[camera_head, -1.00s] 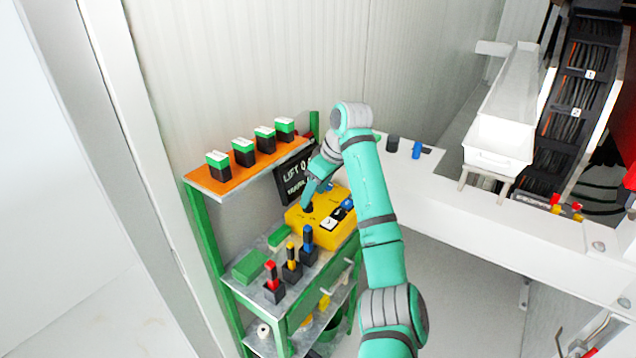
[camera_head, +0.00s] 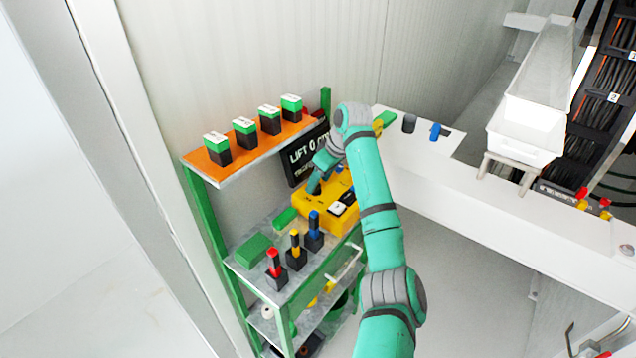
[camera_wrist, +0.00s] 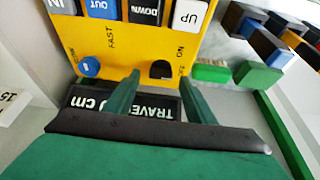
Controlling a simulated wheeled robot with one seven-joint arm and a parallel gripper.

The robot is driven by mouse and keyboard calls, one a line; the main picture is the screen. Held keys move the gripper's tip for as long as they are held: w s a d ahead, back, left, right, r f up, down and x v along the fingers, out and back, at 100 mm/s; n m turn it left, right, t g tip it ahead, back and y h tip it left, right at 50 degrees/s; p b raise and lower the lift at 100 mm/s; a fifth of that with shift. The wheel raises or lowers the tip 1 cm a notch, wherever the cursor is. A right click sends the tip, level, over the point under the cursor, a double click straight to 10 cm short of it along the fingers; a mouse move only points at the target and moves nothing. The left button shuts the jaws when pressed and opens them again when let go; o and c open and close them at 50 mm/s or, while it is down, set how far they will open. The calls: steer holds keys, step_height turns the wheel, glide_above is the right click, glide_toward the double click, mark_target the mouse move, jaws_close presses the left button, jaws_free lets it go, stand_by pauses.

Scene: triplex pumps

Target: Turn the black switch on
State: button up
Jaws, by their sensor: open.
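The yellow control box (camera_head: 318,211) sits on the green shelf unit, and it fills the upper middle of the wrist view (camera_wrist: 125,45). The black switch (camera_wrist: 160,69) is a small dark knob near the box's edge, beside the printed words ON and OFF. My gripper (camera_wrist: 159,82) is open, with its green fingertips on either side of the black switch. Whether they touch it I cannot tell. In the head view my gripper (camera_head: 313,189) points down at the left part of the box, and I cannot make out the switch there.
UP, DOWN and OUT buttons line the box. A black display sign (camera_head: 308,153) stands behind it. Red, yellow and blue levers (camera_head: 295,252) stand in front. Green-topped black blocks (camera_head: 245,140) line the upper shelf.

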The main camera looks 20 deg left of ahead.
steer(key=shift+x, duration=0.85)
steer(key=shift+c, duration=0.3)
steer(key=c, duration=1)
steer(key=shift+n, duration=0.4)
steer(key=n+g, duration=0.2)
steer(key=n, duration=0.2)
steer(key=shift+w+r+n, duration=0.1)
steer(key=shift+w+n, duration=0.05)
steer(key=shift+n, duration=0.15)
steer(key=shift+w+a+n+g, duration=0.1)
steer(key=shift+n+g, duration=0.7)
steer(key=shift+n, duration=1.1)
steer(key=shift+a+n+g, duration=0.1)
steer(key=shift+n+g, duration=0.2)
steer(key=shift+n, duration=0.5)
